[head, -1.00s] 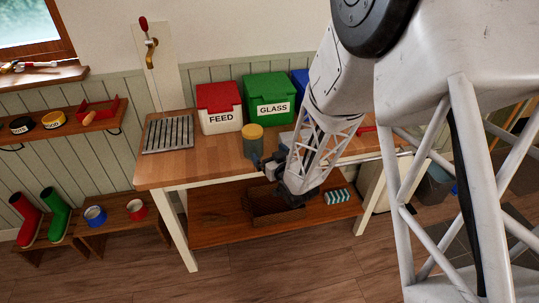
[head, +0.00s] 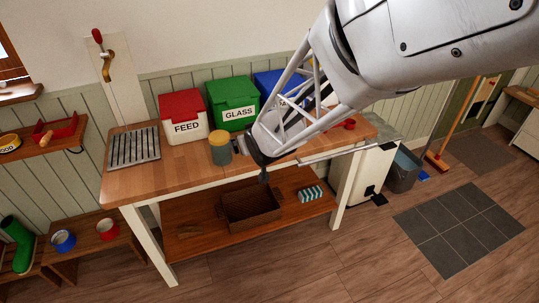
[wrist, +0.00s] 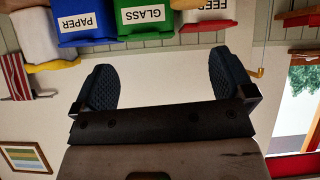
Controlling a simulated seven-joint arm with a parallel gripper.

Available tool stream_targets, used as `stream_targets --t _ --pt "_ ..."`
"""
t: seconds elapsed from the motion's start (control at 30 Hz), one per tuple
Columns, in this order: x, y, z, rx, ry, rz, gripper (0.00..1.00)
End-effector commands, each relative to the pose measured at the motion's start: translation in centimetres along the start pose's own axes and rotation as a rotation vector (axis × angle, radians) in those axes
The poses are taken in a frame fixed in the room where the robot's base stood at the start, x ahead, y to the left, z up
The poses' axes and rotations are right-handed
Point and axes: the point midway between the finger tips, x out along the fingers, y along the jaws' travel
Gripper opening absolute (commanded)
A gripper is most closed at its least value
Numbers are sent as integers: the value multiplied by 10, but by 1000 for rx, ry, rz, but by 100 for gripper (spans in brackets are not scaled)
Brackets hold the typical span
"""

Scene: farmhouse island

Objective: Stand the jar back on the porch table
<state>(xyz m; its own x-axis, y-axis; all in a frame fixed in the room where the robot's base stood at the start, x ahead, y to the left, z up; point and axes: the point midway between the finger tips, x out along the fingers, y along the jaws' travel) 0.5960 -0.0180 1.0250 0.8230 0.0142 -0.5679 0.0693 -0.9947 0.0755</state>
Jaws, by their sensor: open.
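The jar (head: 220,150), greyish with a yellow lid, stands upright on the wooden table (head: 165,180), in front of the feed and glass bins. My gripper (head: 263,177) is in front of the table's front edge, to the right of the jar and apart from it. In the wrist view my gripper (wrist: 162,82) is open, with two dark textured pads spread wide and nothing between them. That view is upside down, and I cannot make out the jar in it.
The red feed bin (head: 184,115), green glass bin (head: 233,103) and a blue bin (head: 278,88) line the table's back. A metal rack (head: 133,146) lies at the left. Below, a shelf holds a brown basket (head: 251,212) and a striped sponge-like block (head: 311,193).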

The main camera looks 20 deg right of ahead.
Motion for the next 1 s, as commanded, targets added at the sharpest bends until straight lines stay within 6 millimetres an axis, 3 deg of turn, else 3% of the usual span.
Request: stream_targets --t 0.33,0.7,0.83,1.0 --pt "-110 0 8 46 -288 42 100" --pt "-238 -15 42 99 -594 22 100" --pt "-270 -20 54 108 -673 7 100" --pt "-292 -24 62 116 -727 -5 100"
